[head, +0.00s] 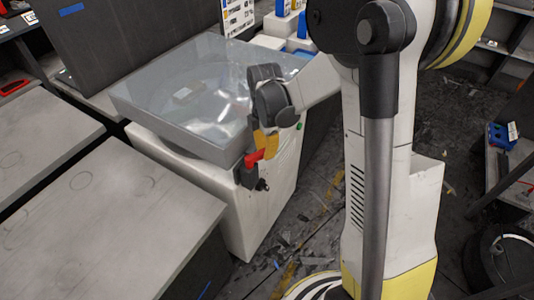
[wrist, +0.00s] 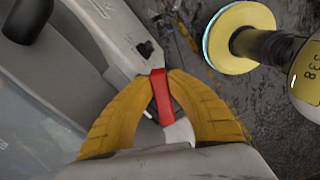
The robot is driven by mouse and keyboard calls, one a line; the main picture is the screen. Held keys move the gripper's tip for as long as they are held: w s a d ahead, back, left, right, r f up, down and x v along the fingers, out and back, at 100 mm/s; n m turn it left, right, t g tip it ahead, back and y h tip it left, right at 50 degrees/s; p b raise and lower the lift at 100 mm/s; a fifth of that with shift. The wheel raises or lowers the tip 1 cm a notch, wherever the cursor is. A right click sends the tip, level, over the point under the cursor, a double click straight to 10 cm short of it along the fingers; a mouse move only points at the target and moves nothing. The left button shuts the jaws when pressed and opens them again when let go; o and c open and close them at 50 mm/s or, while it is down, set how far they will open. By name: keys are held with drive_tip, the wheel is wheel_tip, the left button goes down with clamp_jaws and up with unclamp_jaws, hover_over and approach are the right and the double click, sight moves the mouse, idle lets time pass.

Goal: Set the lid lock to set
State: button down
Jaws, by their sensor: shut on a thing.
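The lid lock has a red handle (head: 262,156) on a dark bracket (head: 247,177) at the front corner of the white machine (head: 215,190). A clear grey lid (head: 190,95) lies closed over the machine's top. My gripper (head: 265,142) reaches down at that corner with its yellow fingers at the red handle. In the wrist view the red handle (wrist: 161,97) stands between the two yellow fingertips (wrist: 161,74), and my gripper is shut on it. Part of the lock is hidden behind the fingers. I cannot read any lock marking.
Grey worktables (head: 95,225) stand at the left, close to the machine. A green button (head: 299,126) is on the machine's side. The floor right of the machine carries scattered scraps. A shelf with a blue bin (head: 500,136) stands at the far right.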

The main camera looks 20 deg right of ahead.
drive_tip(key=shift+w+a+n, duration=0.15)
drive_tip(key=shift+w+n, duration=0.4)
drive_tip(key=shift+n, duration=0.55)
drive_tip(key=c, duration=1.3)
unclamp_jaws()
